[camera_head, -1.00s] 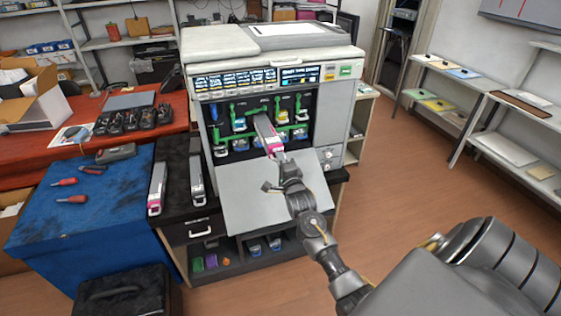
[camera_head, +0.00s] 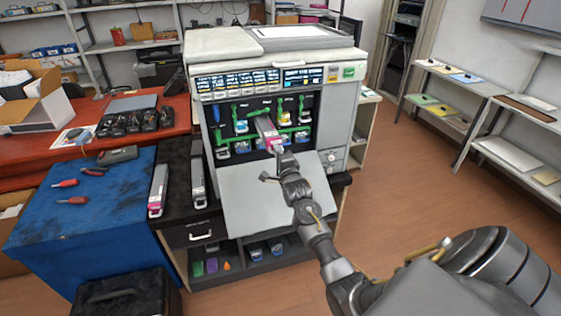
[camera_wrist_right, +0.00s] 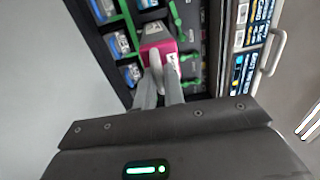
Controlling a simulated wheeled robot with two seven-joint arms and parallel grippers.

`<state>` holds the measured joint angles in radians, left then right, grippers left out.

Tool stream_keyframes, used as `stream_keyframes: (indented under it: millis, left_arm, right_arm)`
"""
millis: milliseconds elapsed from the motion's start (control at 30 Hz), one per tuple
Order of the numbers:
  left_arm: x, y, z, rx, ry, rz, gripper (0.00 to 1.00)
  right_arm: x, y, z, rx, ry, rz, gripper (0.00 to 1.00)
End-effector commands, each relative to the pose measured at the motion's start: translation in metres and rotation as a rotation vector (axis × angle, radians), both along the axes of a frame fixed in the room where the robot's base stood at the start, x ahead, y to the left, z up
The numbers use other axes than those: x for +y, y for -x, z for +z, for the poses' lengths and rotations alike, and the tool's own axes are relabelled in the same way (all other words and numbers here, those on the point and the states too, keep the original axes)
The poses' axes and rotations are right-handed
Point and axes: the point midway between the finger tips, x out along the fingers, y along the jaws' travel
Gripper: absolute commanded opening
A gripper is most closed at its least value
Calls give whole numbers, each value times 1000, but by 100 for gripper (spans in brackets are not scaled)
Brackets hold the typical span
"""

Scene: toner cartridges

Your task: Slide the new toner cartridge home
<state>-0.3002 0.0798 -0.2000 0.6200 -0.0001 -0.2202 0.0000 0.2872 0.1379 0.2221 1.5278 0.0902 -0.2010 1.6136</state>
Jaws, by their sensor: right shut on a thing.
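The toner cartridge (camera_head: 267,129), grey with a magenta end, sits partly inside an upper middle slot of the open printer (camera_head: 339,125). My right gripper (camera_head: 276,151) is shut on its magenta end. In the right wrist view the magenta end (camera_wrist_right: 155,52) shows between the fingers (camera_wrist_right: 160,82) of this gripper, in front of the slots. How deep the cartridge sits is hard to tell. The printer's front door (camera_head: 255,196) is folded down below the slots. My left gripper is not in view.
Two other cartridges, one with a magenta end (camera_head: 158,188) and a grey one (camera_head: 198,182), lie on the black counter left of the door. A blue mat (camera_head: 108,225) holds red-handled tools. Green levers and other slot fronts surround the held cartridge closely.

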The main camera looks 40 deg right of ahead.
Motion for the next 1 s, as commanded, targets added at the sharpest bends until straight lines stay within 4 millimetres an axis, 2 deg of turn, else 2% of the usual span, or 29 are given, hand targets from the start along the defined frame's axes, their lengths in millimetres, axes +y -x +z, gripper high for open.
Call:
stream_keyframes:
  millis: [1000]
  left_arm:
    - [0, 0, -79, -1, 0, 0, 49]
  right_arm:
    - [-34, -96, -2, -5, 2, -1, 0]
